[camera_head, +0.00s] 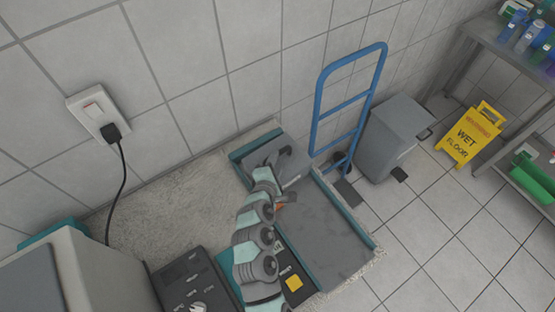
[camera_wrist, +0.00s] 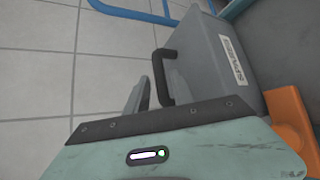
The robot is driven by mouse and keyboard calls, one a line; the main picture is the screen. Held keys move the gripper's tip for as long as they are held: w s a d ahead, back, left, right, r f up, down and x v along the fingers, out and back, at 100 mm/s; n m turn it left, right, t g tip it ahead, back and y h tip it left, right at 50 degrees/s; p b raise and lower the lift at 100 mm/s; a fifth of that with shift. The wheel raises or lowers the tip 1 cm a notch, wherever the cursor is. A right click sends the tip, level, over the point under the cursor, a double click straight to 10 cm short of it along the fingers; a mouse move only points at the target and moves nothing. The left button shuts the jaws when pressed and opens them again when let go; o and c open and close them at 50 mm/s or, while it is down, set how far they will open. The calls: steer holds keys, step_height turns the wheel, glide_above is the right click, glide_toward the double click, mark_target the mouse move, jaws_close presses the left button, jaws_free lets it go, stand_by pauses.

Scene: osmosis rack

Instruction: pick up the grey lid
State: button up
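A grey box-like piece (camera_head: 294,172) sits at the back end of the teal-edged tray; I take it for the grey lid, but my gripper partly covers it. In the wrist view a grey piece (camera_wrist: 212,58) with a white label and a dark handle (camera_wrist: 162,78) shows at upper right. My gripper (camera_head: 283,156) is over the grey piece in the head view. In the wrist view, a grey finger part (camera_wrist: 137,96) shows just left of the handle. I cannot tell whether the fingers touch the handle, or how wide they are.
An orange part (camera_wrist: 286,118) shows at the right of the wrist view. A blue hand truck (camera_head: 345,98) and a grey bin (camera_head: 397,132) stand just beyond the counter. A dark control panel (camera_head: 185,283) lies left of my arm. The tray's front part (camera_head: 322,232) is bare.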

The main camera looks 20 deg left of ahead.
mark_target(295, 160)
steer(key=shift+p+x, duration=0.5)
steer(key=shift+x, duration=2.15)
steer(key=shift+a, duration=0.15)
steer(key=shift+c, duration=0.2)
jaws_close()
